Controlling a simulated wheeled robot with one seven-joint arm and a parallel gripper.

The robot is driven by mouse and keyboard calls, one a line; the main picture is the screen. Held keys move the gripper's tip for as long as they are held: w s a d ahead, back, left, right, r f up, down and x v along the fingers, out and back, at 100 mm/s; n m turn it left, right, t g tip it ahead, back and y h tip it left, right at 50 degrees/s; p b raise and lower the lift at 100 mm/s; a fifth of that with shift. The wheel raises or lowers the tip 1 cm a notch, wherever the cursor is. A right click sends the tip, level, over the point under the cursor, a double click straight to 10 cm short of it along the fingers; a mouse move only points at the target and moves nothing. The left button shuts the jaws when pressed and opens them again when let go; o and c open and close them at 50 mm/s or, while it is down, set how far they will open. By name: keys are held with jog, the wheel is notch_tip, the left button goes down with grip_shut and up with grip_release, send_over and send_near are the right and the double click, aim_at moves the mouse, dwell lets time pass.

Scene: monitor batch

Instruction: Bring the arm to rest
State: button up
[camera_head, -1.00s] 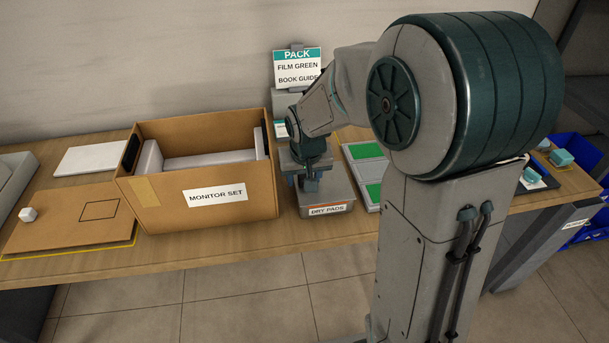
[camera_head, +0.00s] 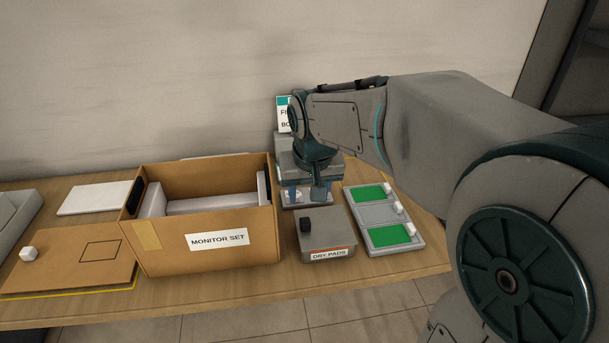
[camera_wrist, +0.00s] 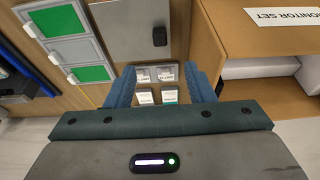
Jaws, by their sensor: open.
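My gripper (camera_head: 318,192) hangs above the table behind the grey box labelled DRY PADS (camera_head: 327,232). It points down, and my forearm reaches in from the right. In the wrist view my gripper (camera_wrist: 162,88) is open, with its two blue fingers apart and nothing held between them. A small grey tray with several light items (camera_wrist: 157,75) shows beyond and between the fingers. How far the fingertips are above it I cannot tell.
A cardboard box labelled MONITOR SET (camera_head: 205,240) stands left of the DRY PADS box. A grey panel tray with green fields (camera_head: 385,218) lies to the right. A sign (camera_head: 284,114) stands behind, partly hidden by my arm. A flat brown board (camera_head: 70,262) lies at the left.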

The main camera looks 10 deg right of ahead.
jog(key=s+d+p, duration=0.2)
jog(key=s, duration=0.6)
jog(key=s+d+p, duration=0.2)
jog(key=s+d, duration=0.1)
jog(key=s, duration=0.5)
jog(key=shift+g+p, duration=0.3)
